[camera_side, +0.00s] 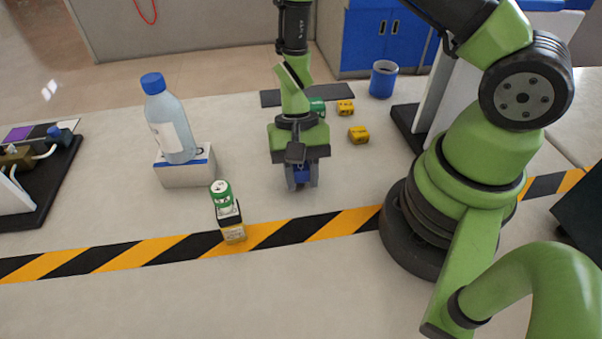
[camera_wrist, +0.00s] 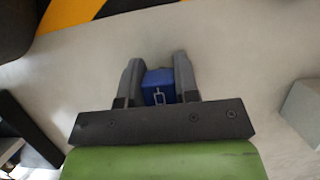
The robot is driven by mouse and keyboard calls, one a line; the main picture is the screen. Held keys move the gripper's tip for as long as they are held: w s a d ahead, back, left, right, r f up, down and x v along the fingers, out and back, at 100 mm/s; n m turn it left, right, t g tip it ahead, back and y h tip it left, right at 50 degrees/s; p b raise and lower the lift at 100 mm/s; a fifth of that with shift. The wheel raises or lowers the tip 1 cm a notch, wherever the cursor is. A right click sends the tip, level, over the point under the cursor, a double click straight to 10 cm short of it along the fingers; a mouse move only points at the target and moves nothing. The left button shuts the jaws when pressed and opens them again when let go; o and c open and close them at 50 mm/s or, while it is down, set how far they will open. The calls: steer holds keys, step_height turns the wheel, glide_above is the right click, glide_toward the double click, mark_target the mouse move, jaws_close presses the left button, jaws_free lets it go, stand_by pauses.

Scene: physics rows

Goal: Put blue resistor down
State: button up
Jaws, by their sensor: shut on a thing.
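The blue resistor (camera_wrist: 157,82) is a small blue block with a metal loop on its near face, between the two dark fingers in the wrist view. My gripper (camera_wrist: 158,75) is shut on it. In the side view, my gripper (camera_side: 302,178) points down over the grey-white table, with the blue resistor (camera_side: 302,173) showing between the fingers. The resistor is at or just above the table surface; I cannot tell whether it touches. Part of it is hidden by the fingers.
A water bottle (camera_side: 172,125) stands on a grey box (camera_side: 187,174). Yellow blocks (camera_side: 358,134), a green block (camera_side: 317,106) and a blue cup (camera_side: 383,80) are behind. Striped tape (camera_side: 290,233) crosses in front.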

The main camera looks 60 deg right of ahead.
steer(key=shift+f, duration=0.2)
steer(key=o, duration=1)
step_height(320, 180, up, 19)
steer(key=w+d+n+t, duration=0.1)
steer(key=w+d+t, duration=0.1)
steer(key=d+t, duration=0.1)
steer(key=shift+s+a+r+n+t+h, duration=0.2)
steer(key=shift+s+r+n+t, duration=0.45)
steer(key=shift+s+r+t, duration=0.9)
steer(key=shift+s+a+r+n+t+h, duration=0.2)
steer(key=shift+s+r+n+t, duration=0.6)
steer(key=shift+s+r, duration=1.35)
steer(key=shift+s+a+r+n+t+h, duration=0.15)
steer(key=shift+s+r+n+t, duration=0.4)
steer(key=shift+s+r+t, duration=1.2)
